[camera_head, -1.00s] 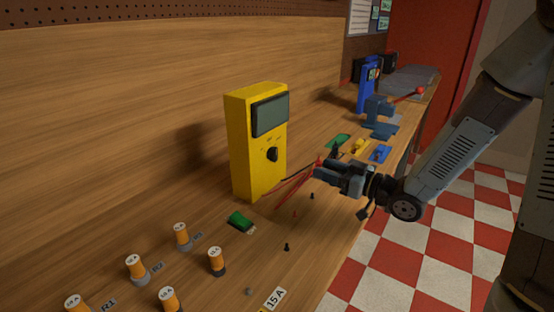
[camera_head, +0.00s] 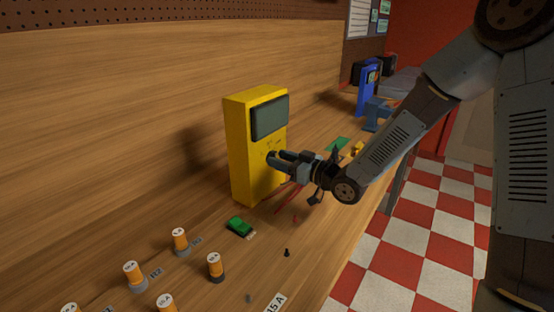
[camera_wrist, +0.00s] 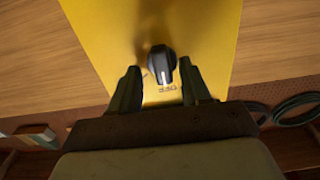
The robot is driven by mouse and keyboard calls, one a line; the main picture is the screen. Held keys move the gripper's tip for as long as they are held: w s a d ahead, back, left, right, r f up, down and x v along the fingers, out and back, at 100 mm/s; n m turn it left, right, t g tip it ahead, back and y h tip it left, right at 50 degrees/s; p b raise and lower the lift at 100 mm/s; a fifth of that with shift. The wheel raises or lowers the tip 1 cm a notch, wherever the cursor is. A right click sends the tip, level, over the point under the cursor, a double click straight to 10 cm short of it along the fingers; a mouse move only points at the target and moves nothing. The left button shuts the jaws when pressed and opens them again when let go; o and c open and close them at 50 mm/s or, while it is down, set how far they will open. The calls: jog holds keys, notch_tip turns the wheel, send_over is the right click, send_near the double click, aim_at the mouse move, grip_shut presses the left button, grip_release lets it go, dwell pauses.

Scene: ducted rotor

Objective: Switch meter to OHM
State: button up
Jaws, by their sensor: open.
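The yellow meter (camera_head: 240,150) stands upright on the wooden bench, its dark screen (camera_head: 269,117) near the top. Its black selector knob (camera_wrist: 161,66) shows in the wrist view on the yellow face, with small markings beside it that I cannot read. My gripper (camera_head: 275,157) is in front of the meter's face at knob height and hides the knob in the head view. In the wrist view my gripper (camera_wrist: 160,84) is open, with one finger on each side of the knob. I cannot tell whether the fingers touch it.
Red probe leads (camera_head: 288,196) lie below my gripper. A green part (camera_head: 240,227) and several orange cylinders (camera_head: 180,240) stand in front of the meter. A blue device (camera_head: 367,90) and a vise (camera_head: 377,113) are farther back along the bench.

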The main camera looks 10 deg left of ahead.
jog(key=shift+w+a, duration=0.1)
jog(key=shift+a, duration=0.15)
jog(key=shift+c, duration=0.4)
